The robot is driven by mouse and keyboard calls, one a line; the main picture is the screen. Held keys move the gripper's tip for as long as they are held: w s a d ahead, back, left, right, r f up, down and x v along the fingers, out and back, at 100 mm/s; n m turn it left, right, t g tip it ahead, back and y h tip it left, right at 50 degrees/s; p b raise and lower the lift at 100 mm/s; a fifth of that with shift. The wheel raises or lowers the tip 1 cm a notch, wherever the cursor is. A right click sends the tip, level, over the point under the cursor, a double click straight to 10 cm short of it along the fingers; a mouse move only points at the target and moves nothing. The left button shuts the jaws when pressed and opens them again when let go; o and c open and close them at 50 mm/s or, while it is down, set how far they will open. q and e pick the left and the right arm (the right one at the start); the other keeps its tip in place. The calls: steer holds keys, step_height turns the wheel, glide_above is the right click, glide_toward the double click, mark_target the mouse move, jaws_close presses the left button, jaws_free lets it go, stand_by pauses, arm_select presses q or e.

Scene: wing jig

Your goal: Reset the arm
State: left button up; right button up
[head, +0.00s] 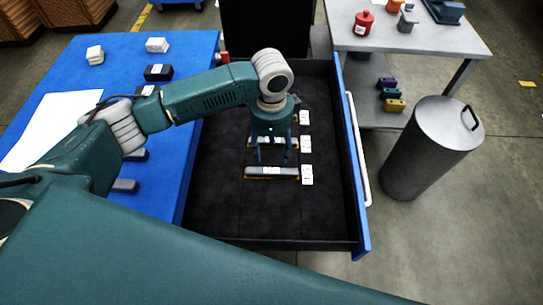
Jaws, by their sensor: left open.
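My left arm (205,92) reaches in from the left, over the blue table, and bends down above a black-lined open drawer (225,215). My left gripper (272,155) points down over the drawer, open. Its fingers are near a dark bar-shaped item (288,142) in the drawer; whether they touch it I cannot tell. A second bar (271,173) lies in front of it. White labels (306,175) sit at the right ends of the bars. The gripper hides part of the row behind. My right gripper is not in view.
The blue table (80,75) at left holds several small blocks and a white sheet (45,125). A grey table (430,38) at back right carries a red canister (363,22) and other parts. A grey cylindrical bin (425,150) stands on the floor right of the drawer.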

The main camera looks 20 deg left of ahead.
arm_select(q)
steer(key=shift+r, duration=0.4)
